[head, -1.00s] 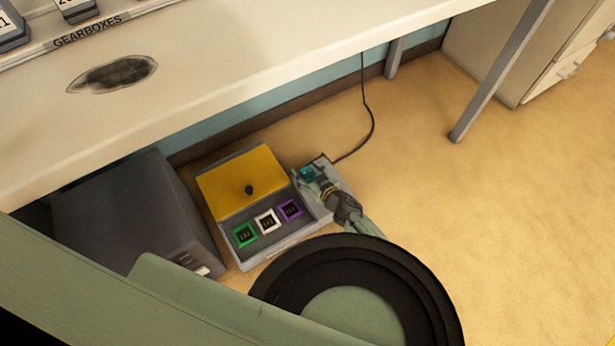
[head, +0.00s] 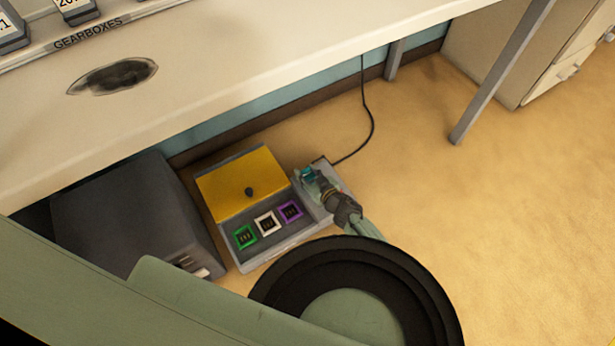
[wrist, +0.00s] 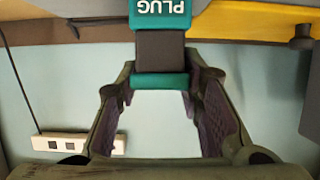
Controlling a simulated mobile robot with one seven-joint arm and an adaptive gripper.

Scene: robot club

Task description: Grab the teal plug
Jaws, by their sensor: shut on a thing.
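The teal plug (wrist: 160,14) shows at the top of the wrist view, with upside-down PLUG lettering, a dark middle and a lower teal band. In the head view the plug (head: 308,173) is a small teal patch on the grey block right of the yellow-panelled box. My gripper (head: 315,181) reaches it from the lower right. In the wrist view my gripper (wrist: 160,79) has its fingertips on either side of the plug's lower band and is shut on it. The plug's far end is out of sight.
The box (head: 286,240) has a yellow panel, a black knob and green, white and purple framed squares. A dark cabinet (head: 125,215) stands to its left. The white tabletop (head: 210,60) overhangs behind. A black cable (head: 372,120) runs down to the grey block. Open floor (head: 500,220) lies right.

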